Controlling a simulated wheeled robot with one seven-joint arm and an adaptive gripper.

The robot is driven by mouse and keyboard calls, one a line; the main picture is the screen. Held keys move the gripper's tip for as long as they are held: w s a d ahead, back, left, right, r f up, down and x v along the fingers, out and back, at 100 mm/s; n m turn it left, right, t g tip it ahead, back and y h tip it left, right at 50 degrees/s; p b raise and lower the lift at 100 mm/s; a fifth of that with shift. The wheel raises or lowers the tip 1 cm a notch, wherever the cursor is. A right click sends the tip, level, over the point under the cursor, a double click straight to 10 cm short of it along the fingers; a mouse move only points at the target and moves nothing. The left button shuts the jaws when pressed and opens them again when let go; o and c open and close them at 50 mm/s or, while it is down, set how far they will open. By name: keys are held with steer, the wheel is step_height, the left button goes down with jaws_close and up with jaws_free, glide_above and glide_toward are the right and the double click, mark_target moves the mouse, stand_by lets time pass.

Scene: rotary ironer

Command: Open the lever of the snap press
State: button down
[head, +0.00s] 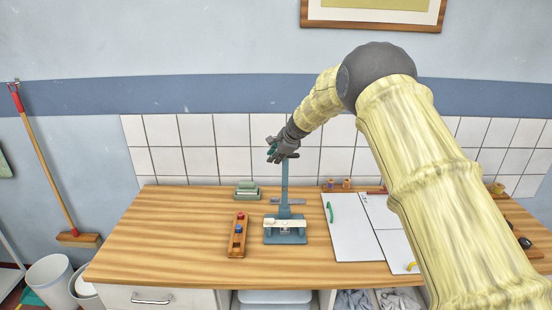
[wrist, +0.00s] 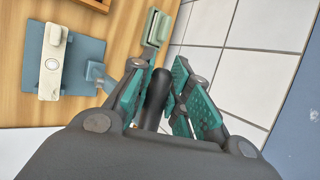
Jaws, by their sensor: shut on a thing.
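The snap press (head: 285,238) stands on the wooden worktop, with a blue-grey base and a pale bar across it. Its lever (head: 285,182) stands upright from the back of the base. My gripper (head: 279,153) is at the top of the lever, shut on its dark grip (wrist: 156,95). In the wrist view the teal finger pads of my gripper (wrist: 160,93) lie on both sides of the grip. The press base (wrist: 82,66) and its pale bar show at the left of that view. The lever's lower part is partly hidden there.
A wooden block (head: 238,235) with red and blue pieces lies left of the press. Green stacked pieces (head: 246,190) sit behind it. A white board (head: 352,232) lies to the right. The tiled wall (head: 203,160) rises close behind the worktop.

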steer(key=shift+w+d+f+g, duration=0.4)
steer(key=shift+w+d+g, duration=0.1)
steer(key=shift+w, duration=0.25)
steer(key=c, duration=1.5)
jaws_free()
steer(key=shift+o, duration=0.9)
steer(key=shift+w+d, duration=0.15)
steer(key=shift+d, duration=0.1)
steer(key=v, duration=1.2)
